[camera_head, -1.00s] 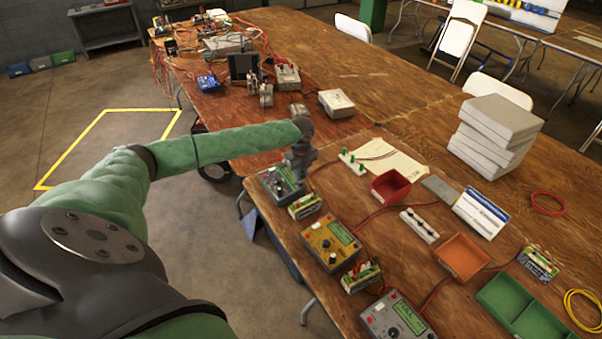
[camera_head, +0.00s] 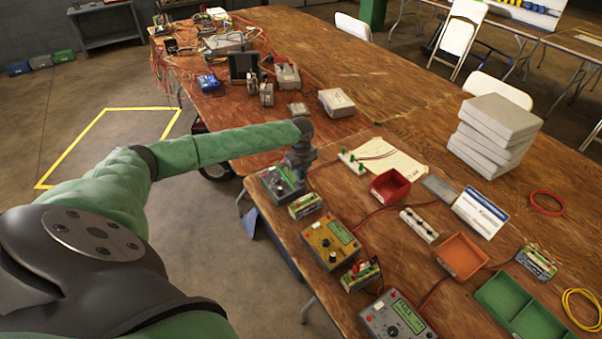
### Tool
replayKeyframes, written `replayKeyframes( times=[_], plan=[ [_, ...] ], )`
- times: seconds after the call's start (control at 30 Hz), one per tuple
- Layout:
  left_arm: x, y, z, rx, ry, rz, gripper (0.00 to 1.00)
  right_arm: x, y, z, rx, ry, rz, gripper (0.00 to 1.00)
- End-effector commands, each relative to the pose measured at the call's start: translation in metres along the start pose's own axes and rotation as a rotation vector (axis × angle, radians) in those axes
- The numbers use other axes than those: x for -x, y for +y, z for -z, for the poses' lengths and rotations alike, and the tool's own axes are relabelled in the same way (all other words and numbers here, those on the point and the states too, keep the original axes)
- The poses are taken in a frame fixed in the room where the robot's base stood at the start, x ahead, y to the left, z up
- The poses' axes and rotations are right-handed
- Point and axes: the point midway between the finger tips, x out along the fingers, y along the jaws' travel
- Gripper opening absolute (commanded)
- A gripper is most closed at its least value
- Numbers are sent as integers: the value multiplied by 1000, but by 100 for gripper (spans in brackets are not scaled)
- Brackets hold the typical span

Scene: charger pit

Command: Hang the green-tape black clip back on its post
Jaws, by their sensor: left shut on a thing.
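My left gripper (camera_head: 298,169) points down over the far end of the near table, just above the dark charger box with a green display (camera_head: 281,184). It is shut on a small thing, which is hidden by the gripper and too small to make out. I cannot tell the green-tape black clip apart in this view. A white strip with green posts (camera_head: 352,162) stands to the right of the gripper. A white strip with black posts (camera_head: 419,225) lies farther right. My right gripper is not in view.
A yellow charger (camera_head: 330,242) and a grey charger (camera_head: 397,318) stand along the table's near edge, with battery packs (camera_head: 305,206) beside them. Red (camera_head: 390,185), orange (camera_head: 462,256) and green (camera_head: 520,310) trays lie to the right. Red cables run between them.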

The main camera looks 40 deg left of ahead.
Motion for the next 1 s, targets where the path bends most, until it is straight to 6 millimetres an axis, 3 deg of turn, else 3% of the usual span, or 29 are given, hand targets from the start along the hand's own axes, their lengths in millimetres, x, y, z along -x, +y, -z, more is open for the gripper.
replayKeyframes(
  times=[0.37,0.4,0.5,1.0],
  plan=[
    [0,0,0,0,0,0,1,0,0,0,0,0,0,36],
    [0,0,0,0,0,0,20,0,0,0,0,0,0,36],
    [0,0,0,0,0,0,40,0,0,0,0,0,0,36],
    [0,0,0,0,0,0,40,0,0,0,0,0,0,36]
  ],
)
